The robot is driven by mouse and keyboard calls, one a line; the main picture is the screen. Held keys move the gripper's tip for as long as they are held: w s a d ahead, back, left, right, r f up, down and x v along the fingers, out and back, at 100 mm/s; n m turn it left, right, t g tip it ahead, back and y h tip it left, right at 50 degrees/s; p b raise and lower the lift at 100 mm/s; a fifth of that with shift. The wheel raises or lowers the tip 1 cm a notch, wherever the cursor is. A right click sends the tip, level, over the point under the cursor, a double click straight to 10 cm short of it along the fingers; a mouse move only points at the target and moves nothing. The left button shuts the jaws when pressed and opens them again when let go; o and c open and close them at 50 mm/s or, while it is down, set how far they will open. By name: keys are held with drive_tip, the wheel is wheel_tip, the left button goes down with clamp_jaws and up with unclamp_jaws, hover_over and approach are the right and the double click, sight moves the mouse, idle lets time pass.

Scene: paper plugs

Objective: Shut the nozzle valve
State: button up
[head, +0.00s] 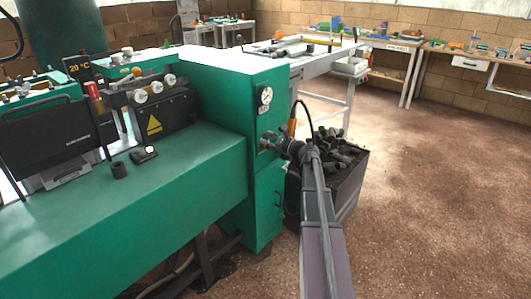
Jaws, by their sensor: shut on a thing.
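My gripper (272,142) is at the end face of the green machine (222,110), just below a round pressure gauge (265,96). It is shut on a small part at that face, which I take to be the nozzle valve. The fingers cover most of the valve, so its handle and how far it is turned cannot be made out. My arm comes in from the lower right of the head view.
A dark bin (345,190) full of dark plugs stands right of the machine, close to my arm. A light table (330,62) is behind it. Workbenches (440,46) line the back wall. The brown floor at right is clear.

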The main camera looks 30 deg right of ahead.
drive_tip(key=shift+w+d+r+m, duration=0.15)
drive_tip(key=shift+d+m, duration=0.15)
drive_tip(key=shift+m, duration=0.25)
drive_tip(key=shift+w+d+r+m, duration=0.1)
drive_tip(key=shift+d+m, duration=0.2)
drive_tip(key=shift+m, duration=0.25)
drive_tip(key=shift+w+d+m, duration=0.25)
drive_tip(key=shift+d+m, duration=0.3)
drive_tip(key=shift+m, duration=0.65)
drive_tip(key=o, duration=0.9)
drive_tip(key=shift+c, duration=0.2)
drive_tip(key=shift+s, duration=0.1)
drive_tip(key=shift+v, duration=1.95)
